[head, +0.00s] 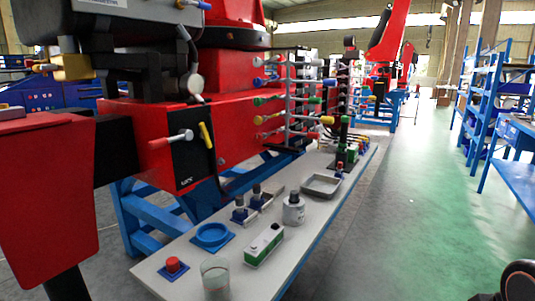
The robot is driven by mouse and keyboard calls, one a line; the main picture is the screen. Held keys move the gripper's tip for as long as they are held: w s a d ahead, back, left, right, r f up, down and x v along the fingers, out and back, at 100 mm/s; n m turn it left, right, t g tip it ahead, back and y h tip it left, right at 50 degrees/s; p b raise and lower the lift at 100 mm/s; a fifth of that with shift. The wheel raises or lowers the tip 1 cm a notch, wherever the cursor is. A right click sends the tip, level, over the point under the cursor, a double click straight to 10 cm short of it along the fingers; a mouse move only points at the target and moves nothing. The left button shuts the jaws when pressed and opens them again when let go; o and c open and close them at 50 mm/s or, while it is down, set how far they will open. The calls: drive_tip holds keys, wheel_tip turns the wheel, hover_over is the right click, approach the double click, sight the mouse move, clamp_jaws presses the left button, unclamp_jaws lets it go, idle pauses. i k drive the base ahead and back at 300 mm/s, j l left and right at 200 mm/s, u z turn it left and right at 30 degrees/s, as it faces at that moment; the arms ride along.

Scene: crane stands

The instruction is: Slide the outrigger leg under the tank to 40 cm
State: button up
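The outrigger leg (48,195) is a large red box-shaped housing at the left edge, with a dark post below it. A black beam (115,155) joins it to the red crane body (232,125); part of the beam shows between them. A dark tank-like body (110,28) sits above the leg and beam at the upper left. A black plate (192,160) on the crane body carries a red-tipped lever (172,139) and a yellow handle (206,135). I see no readable length scale on the beam. My gripper's fingers do not show.
A long grey bench (300,240) holds a blue ring (212,235), a red button (173,266), a glass beaker (215,278), a green-white box (264,245), a jar (293,208) and a tray (321,186). Colored levers (290,100) stand behind. Green floor (430,190) lies clear at right, beside blue shelves (490,100).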

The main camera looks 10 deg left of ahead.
sight(52, 165)
drive_tip(key=j+u, duration=0.1)
drive_tip(key=u, duration=0.5)
drive_tip(key=l+u, duration=0.1)
drive_tip(key=u, duration=1.4)
